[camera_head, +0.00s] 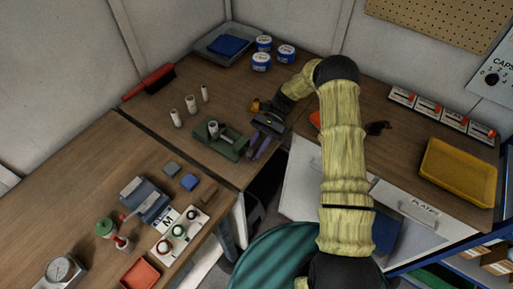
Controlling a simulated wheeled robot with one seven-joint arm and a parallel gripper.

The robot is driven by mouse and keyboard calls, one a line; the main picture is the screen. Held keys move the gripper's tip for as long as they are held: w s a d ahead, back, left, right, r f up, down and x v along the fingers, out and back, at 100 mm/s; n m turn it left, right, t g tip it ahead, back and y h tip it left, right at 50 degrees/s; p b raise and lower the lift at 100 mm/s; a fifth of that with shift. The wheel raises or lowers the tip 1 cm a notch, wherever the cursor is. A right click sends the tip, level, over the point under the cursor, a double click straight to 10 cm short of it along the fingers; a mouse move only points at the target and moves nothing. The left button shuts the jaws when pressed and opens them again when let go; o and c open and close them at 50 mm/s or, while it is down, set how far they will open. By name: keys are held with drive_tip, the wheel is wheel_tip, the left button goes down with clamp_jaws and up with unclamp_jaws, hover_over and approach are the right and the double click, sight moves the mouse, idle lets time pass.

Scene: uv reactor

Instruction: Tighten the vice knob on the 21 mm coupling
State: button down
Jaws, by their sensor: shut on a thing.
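The green vice (226,150) sits on the brown bench, left of my gripper. A pale upright cylinder (213,129), which looks like the coupling, stands at the vice's far left end. A smaller grey piece shows at the vice's middle; I cannot tell what it is. My gripper (256,146) reaches down at the right end of the vice, its fingers shut around the place of the vice knob. The knob itself is hidden by the fingers. Whether the vice jaws touch the coupling is too small to tell.
Several pale cylinders (191,104) stand behind the vice. Blue-and-white tubs (262,61) and a grey tray (205,50) are at the back. A red brush (152,82) lies at the left wall. A yellow tray (458,172) is at the right.

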drive_tip(key=shift+f+g+y+b, duration=0.2)
drive_tip(key=shift+g+y+b, duration=0.1)
drive_tip(key=shift+g+b, duration=0.1)
idle(0.3)
drive_tip(key=c, duration=1.5)
unclamp_jaws()
drive_tip(key=shift+r, duration=0.1)
